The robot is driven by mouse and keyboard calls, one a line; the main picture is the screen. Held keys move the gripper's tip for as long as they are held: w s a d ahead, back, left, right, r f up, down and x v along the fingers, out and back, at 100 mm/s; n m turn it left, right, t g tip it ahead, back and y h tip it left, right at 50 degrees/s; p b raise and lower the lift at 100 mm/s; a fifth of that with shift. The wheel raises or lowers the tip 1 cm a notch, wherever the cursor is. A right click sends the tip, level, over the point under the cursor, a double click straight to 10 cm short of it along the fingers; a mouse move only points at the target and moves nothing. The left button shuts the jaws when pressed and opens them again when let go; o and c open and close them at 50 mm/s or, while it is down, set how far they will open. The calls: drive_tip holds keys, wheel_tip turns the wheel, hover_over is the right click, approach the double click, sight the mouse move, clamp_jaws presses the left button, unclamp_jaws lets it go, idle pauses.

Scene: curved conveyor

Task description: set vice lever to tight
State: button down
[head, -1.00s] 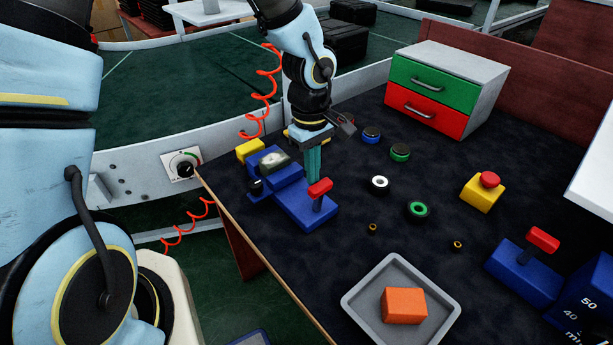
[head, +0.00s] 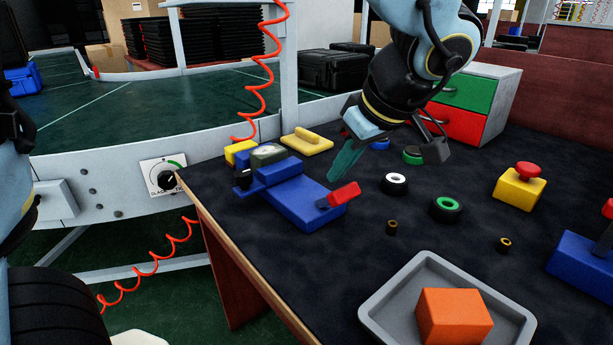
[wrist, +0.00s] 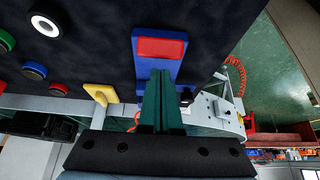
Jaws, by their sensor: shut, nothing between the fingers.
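The blue vice (head: 300,200) sits near the table's left edge, with a dial and a black knob at its back end. Its red lever (head: 344,194) leans over to the right, low by the front end of the blue base. The wrist view shows the red lever (wrist: 160,48) over the blue base (wrist: 158,76). My gripper (head: 336,177) is shut and empty, with its teal fingers tilted, just behind and above the lever. In the wrist view, the fingertips (wrist: 160,74) point at the lever; I cannot tell if they touch it.
A yellow handled block (head: 307,141) lies behind the vice. Several rings, including a white-topped one (head: 394,184), lie to the right. A grey tray (head: 385,300) with an orange block (head: 455,317) is in front. A yellow box with a red button (head: 520,188) stands right.

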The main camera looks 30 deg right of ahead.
sight(350, 197)
drive_tip(key=shift+s+d+f+t+y+b, duration=0.2)
drive_tip(key=shift+s+f+t+b, duration=0.8)
drive_tip(key=shift+b, duration=1.65)
drive_tip(key=shift+s+d+f+t+y+b, duration=0.2)
drive_tip(key=shift+s+f+t+b, duration=0.75)
drive_tip(key=shift+b, duration=1.65)
drive_tip(key=shift+r+t+b, duration=0.15)
drive_tip(key=shift+t+b, duration=0.1)
drive_tip(key=shift+b, duration=0.35)
drive_tip(key=shift+s+b, duration=0.2)
drive_tip(key=shift+b, duration=0.1)
